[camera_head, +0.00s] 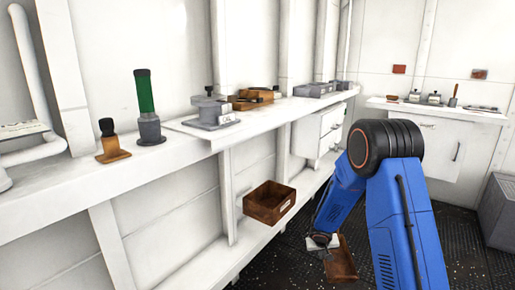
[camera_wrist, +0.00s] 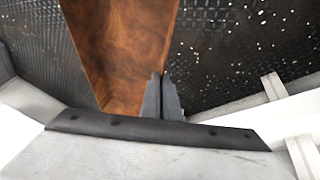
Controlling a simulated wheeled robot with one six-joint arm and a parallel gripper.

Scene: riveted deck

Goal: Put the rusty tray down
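A rusty brown tray (camera_head: 342,264) hangs from my gripper (camera_head: 325,245), tilted, above the dark deck. In the wrist view, its mottled brown surface (camera_wrist: 125,45) fills the upper middle. The two grey fingertips of my gripper (camera_wrist: 162,97) are close together at its right edge, shut on the tray's wall. Most of the tray is hidden behind my blue arm in the head view, so I cannot see its inside fully.
The long white bench (camera_head: 75,185) holds a green-handled tool (camera_head: 145,105), grey fixtures (camera_head: 210,112) and brown pieces. A white counter (camera_head: 440,110) stands at the back; a grey box (camera_head: 497,210) at right.

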